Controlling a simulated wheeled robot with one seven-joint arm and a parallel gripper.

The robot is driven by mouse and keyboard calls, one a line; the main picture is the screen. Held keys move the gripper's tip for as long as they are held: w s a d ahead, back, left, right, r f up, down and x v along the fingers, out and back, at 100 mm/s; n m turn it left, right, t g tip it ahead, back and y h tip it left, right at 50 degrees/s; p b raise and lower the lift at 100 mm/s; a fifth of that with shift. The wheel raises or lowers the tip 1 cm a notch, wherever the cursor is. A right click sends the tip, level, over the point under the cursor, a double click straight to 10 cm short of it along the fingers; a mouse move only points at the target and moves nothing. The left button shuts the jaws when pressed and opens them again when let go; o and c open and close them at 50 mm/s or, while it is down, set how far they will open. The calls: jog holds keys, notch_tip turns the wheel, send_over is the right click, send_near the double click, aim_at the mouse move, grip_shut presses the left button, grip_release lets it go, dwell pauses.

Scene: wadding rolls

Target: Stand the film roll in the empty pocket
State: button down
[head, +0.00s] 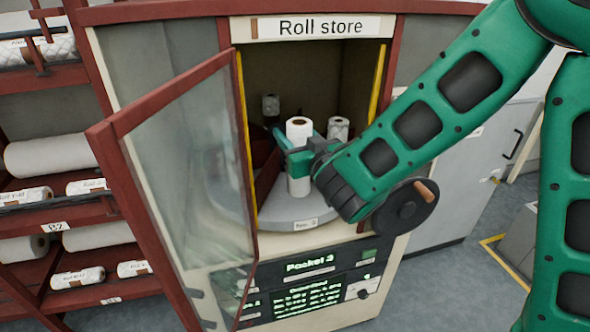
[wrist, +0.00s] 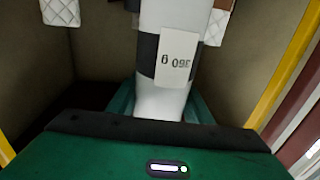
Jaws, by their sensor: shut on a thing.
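A white film roll (head: 299,131) stands upright between the jaws of my gripper (head: 297,155), inside the open doorway of the cabinet labelled "Roll store". My gripper is shut on the roll around its middle. In the wrist view the roll (wrist: 162,100) has a dark band and a label reading "360 g", which appears upside down. The roll is over the front of a grey round turntable (head: 275,225); I cannot tell whether its lower end touches the surface. A display below reads "Pocket 3" (head: 310,264). The pocket under the roll is partly hidden by my gripper.
The glass door (head: 180,180) is swung open at left. Yellow-edged door posts flank the opening. A handwheel (head: 405,207) sits at right. Shelves of rolls stand far left.

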jog(key=w+f, duration=1)
jog(key=shift+a, duration=0.25)
jog(key=c, duration=0.9)
grip_release()
jog(key=shift+f, duration=0.15)
